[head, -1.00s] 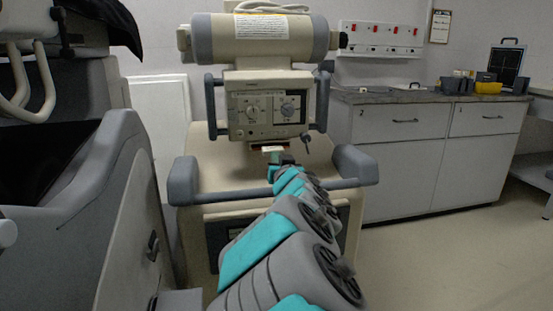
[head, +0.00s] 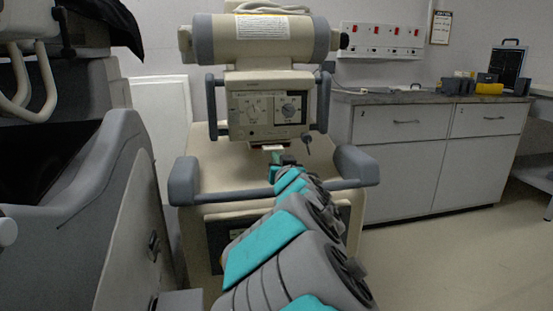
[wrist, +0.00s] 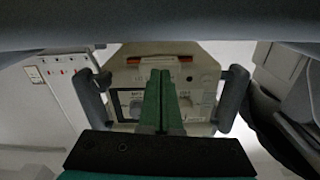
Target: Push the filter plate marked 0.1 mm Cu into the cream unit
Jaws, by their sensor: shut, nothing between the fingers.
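The cream unit (head: 264,108) stands ahead, with dials on its front panel. A small pale plate with a brownish edge (head: 267,147) sticks out under the panel; its marking is too small to read. The wrist view, upside down, shows a reddish strip (wrist: 184,59) at that edge of the panel, probably part of the plate. My gripper (head: 277,157) is just in front of and below the plate in the head view. In the wrist view its green fingers (wrist: 160,74) are shut together and empty, covering the panel's middle. I cannot tell whether they touch the plate.
A key or tag (head: 307,140) hangs at the panel's right. A large grey cart (head: 105,180) stands close on the left. A cabinet (head: 430,150) is at right, with free floor before it.

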